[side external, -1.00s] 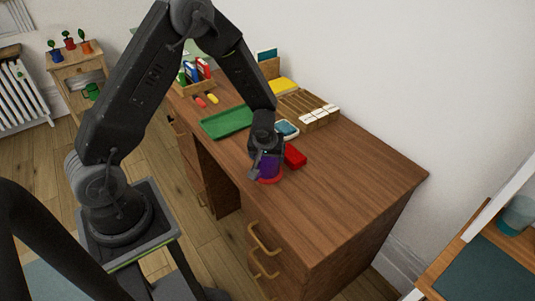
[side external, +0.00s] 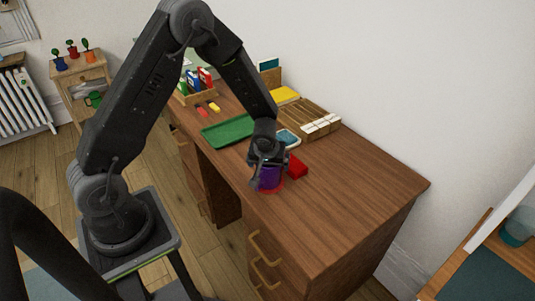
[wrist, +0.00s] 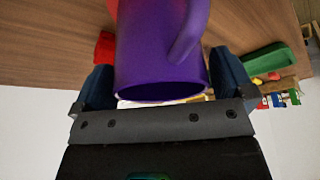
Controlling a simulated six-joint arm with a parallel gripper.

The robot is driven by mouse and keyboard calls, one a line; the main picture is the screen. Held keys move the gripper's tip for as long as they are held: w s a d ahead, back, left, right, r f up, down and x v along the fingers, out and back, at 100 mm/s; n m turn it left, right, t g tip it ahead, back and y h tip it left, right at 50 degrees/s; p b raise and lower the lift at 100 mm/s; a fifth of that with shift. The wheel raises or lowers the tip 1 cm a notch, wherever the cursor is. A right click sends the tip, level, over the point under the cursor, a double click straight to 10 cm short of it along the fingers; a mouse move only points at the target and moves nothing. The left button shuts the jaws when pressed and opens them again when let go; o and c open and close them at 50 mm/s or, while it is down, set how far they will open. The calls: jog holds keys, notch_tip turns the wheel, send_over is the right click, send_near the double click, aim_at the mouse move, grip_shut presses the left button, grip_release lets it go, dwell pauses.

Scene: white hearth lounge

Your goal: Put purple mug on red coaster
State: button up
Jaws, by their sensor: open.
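The purple mug (side external: 268,181) stands upright on the red coaster (side external: 279,187) near the desk's front edge. In the wrist view the mug (wrist: 160,50) fills the middle, with its handle on the right and its rim toward me. A bit of the red coaster (wrist: 112,8) shows past it. My gripper (side external: 268,162) is at the top of the mug, and the mug hides part of the fingers' gap. In the wrist view my gripper (wrist: 165,90) has one finger on each side of the mug, open.
A red block (side external: 297,167) lies right behind the mug. A green tray (side external: 228,131) and a wooden rack (side external: 305,115) stand farther back on the desk. The right part of the desktop (side external: 365,185) is clear.

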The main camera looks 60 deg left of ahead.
jog(key=s+d+r+m+t, duration=0.1)
jog(key=s+d+r+m, duration=0.15)
jog(key=s+r, duration=0.65)
jog(key=s+d+r+m, duration=0.15)
jog(key=d+r, duration=0.25)
jog(key=r, duration=1)
jog(key=s+d+r+m+h, duration=0.1)
jog(key=s+d+r+m, duration=0.1)
jog(key=s, duration=0.3)
jog(key=s+d+r+m+t+h, duration=0.1)
jog(key=s+d+r+m+h, duration=0.1)
jog(key=s, duration=0.4)
jog(key=shift+d+r+m, duration=0.2)
jog(key=shift+r+m, duration=0.3)
jog(key=shift+r, duration=0.4)
